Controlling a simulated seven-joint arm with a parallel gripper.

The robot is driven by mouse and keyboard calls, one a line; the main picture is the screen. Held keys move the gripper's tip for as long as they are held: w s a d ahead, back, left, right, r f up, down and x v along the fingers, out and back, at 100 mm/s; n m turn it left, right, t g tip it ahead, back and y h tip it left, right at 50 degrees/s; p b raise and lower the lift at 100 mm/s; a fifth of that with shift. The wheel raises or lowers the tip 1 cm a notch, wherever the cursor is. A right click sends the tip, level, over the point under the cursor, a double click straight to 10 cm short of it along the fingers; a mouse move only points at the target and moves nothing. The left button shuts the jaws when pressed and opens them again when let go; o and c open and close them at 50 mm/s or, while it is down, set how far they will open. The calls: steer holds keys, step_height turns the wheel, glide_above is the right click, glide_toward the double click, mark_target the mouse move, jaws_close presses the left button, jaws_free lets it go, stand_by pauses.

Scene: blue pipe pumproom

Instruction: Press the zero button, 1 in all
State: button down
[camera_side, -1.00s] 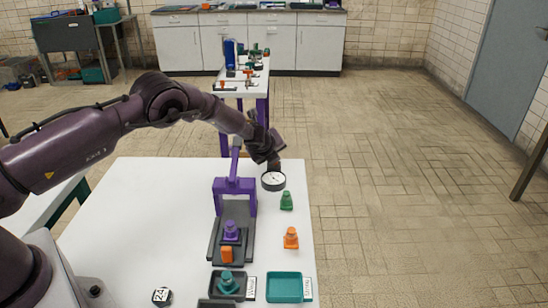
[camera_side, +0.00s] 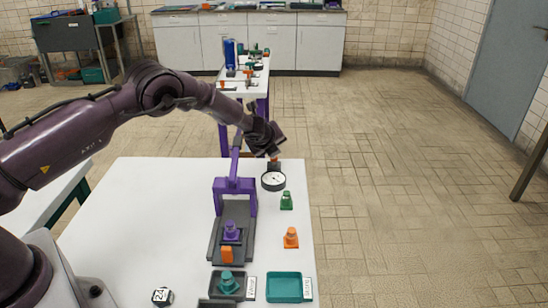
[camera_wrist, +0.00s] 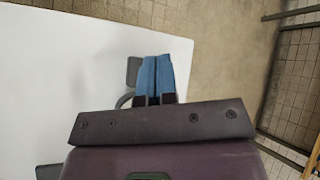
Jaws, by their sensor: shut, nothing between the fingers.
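A round dial gauge (camera_side: 273,181) with a dark rim and white face stands near the right edge of the white table. Just behind it is a small dark block (camera_side: 274,167) with a small orange-red spot on top, which may be the zero button; it is too small to be sure. My gripper (camera_side: 274,154) is above this block, pointing down, with a small apparent gap. In the wrist view its blue fingers (camera_wrist: 157,76) are together and empty. Beside them are a grey square plate (camera_wrist: 134,70) and part of a dark ring, mostly hidden by my gripper.
A purple press (camera_side: 235,187) stands left of the gauge, close below my arm. A green weight (camera_side: 286,201) and an orange one (camera_side: 291,238) stand in front of the gauge. A teal tray (camera_side: 285,288) lies nearer. The table's left part is mostly clear.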

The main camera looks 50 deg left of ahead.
steer(key=shift+r, duration=0.15)
steer(key=shift+r, duration=2.45)
steer(key=shift+r, duration=0.1)
steer(key=s+d+r+n+g, duration=0.1)
steer(key=s+d+r+n, duration=0.1)
steer(key=s+r+n, duration=0.65)
steer(key=s+d+r+n, duration=0.2)
steer(key=s+r+n, duration=0.2)
steer(key=s+r, duration=0.85)
steer(key=s+d+r+n+h, duration=0.1)
steer(key=s+d+n, duration=0.3)
steer(key=s, duration=0.7)
steer(key=s+d+r+n+g+h, duration=0.1)
steer(key=s+d+n+h, duration=0.2)
steer(key=s, duration=0.9)
steer(key=shift+s+d+r+n+g, duration=0.15)
steer(key=shift+d+n+g, duration=0.2)
steer(key=shift+n, duration=0.7)
